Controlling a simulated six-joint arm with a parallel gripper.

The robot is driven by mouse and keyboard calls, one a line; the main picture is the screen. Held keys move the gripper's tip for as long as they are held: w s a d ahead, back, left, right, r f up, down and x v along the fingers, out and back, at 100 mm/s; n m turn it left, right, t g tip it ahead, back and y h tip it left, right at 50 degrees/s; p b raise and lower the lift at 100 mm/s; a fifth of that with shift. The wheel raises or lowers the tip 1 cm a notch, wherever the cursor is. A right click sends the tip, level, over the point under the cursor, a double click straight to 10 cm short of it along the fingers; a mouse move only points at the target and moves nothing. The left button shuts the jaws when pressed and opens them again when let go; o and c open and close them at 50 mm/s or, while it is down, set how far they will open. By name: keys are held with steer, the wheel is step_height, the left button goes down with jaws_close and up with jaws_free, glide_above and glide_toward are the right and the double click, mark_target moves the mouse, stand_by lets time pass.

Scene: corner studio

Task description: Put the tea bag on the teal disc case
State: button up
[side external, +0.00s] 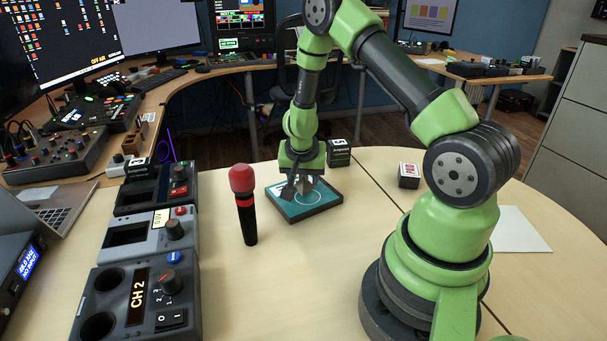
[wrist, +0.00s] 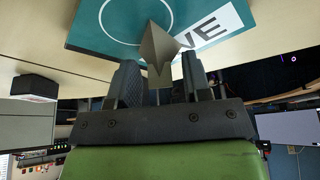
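The teal disc case (side external: 318,208) lies flat on the table, with a white ring and white label on its face; it also fills the top of the wrist view (wrist: 95,25). My gripper (side external: 303,183) points down over the case. The tea bag (wrist: 158,48) is a grey-brown pyramid between my two fingertips (wrist: 160,72), and both fingers appear to press on its sides. In the side view the tea bag is small and partly hidden by the fingers. I cannot tell whether its lower side touches the case.
A red-topped black microphone (side external: 246,205) stands upright just left of the case. Control units (side external: 150,290) line the left. The front middle of the table is clear.

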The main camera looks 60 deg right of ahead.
steer(key=shift+r, duration=0.1)
steer(key=w+a+r+n+t+y, duration=0.1)
steer(key=a+r+n+t, duration=0.15)
steer(key=a+r, duration=0.45)
steer(key=a+r+n+t+y, duration=0.1)
steer(key=a+r+t, duration=0.2)
steer(key=r, duration=0.7)
steer(key=w+a+r+n+t+y, duration=0.1)
steer(key=a+r+t+y, duration=0.15)
steer(key=a+r, duration=0.45)
steer(key=s+a+r+n+y, duration=0.3)
steer(key=s+a+r+n, duration=0.15)
steer(key=s, duration=0.45)
steer(key=s+f+g+h, duration=0.1)
steer(key=s+g, duration=0.1)
steer(key=s, duration=0.6)
steer(key=shift+d+f+n, duration=0.2)
steer(key=shift+n, duration=0.1)
steer(key=shift+h, duration=0.25)
